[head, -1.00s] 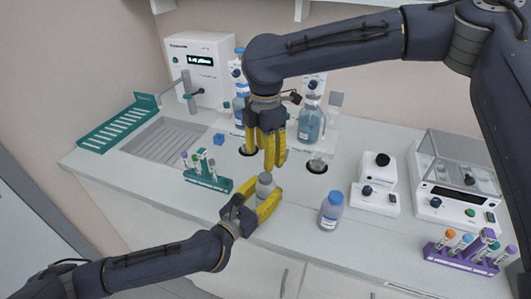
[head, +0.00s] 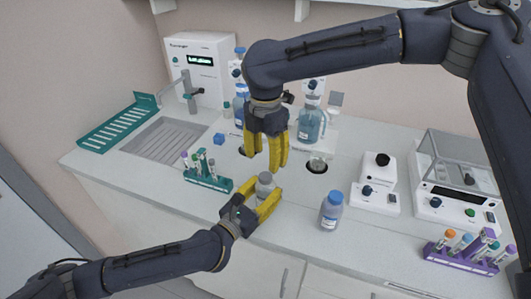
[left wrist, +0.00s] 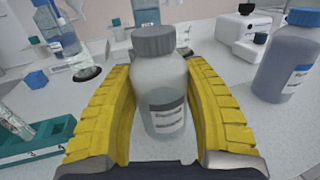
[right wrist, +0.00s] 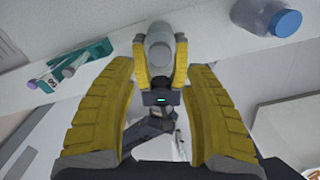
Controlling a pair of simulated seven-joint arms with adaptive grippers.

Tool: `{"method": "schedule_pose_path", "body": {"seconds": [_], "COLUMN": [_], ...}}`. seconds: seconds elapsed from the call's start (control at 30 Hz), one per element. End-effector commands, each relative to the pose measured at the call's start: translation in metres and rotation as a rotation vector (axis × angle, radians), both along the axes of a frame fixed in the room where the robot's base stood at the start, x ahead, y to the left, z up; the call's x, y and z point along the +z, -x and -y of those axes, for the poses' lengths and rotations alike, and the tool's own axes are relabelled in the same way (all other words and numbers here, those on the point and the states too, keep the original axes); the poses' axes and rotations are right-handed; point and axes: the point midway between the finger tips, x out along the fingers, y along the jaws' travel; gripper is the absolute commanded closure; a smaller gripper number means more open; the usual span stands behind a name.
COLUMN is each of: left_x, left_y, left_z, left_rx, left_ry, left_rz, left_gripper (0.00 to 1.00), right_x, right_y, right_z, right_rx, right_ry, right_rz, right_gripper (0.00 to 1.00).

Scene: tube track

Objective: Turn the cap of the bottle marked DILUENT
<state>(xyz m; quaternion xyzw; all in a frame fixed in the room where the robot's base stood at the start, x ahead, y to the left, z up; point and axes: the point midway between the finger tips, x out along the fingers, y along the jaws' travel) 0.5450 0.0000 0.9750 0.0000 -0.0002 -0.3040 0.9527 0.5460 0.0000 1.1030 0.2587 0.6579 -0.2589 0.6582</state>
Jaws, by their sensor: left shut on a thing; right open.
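A translucent bottle with a grey ribbed cap (head: 264,178) stands on the bench near the front edge. In the left wrist view the bottle (left wrist: 160,90) is upright between the yellow fingers; its label print is too blurred to read. My left gripper (head: 266,192) is shut around the bottle's body. My right gripper (head: 265,162) points down, open and empty, just above the cap. In the right wrist view the grey cap (right wrist: 159,35) lies beyond my right fingertips, a little off toward the top of the picture, not between them.
A blue-capped bottle (head: 331,210) stands to the right. A green tube rack (head: 208,180) is to the left, with a blue cube (head: 218,139) behind it. Larger blue bottles (head: 311,122) stand behind my right gripper. A purple rack (head: 465,256) is at far right.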

Motion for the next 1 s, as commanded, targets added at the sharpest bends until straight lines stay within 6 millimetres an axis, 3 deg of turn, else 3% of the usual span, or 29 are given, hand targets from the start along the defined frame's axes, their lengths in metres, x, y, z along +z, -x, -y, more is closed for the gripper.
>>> {"method": "schedule_pose_path", "body": {"seconds": [0.5, 1.0], "left_x": [0.000, 0.000], "left_y": [0.000, 0.000], "left_z": [0.000, 0.000], "left_rx": [0.000, 0.000], "left_ry": [0.000, 0.000], "left_rz": [0.000, 0.000], "left_gripper": [1.00, 1.00], "right_x": [-0.060, -0.070], "right_y": [0.000, 0.000], "right_z": [0.000, 0.000], "right_rx": [0.000, 0.000], "right_ry": [0.000, 0.000], "right_rz": [-0.001, 0.000], "right_gripper": [0.49, 0.49]}}
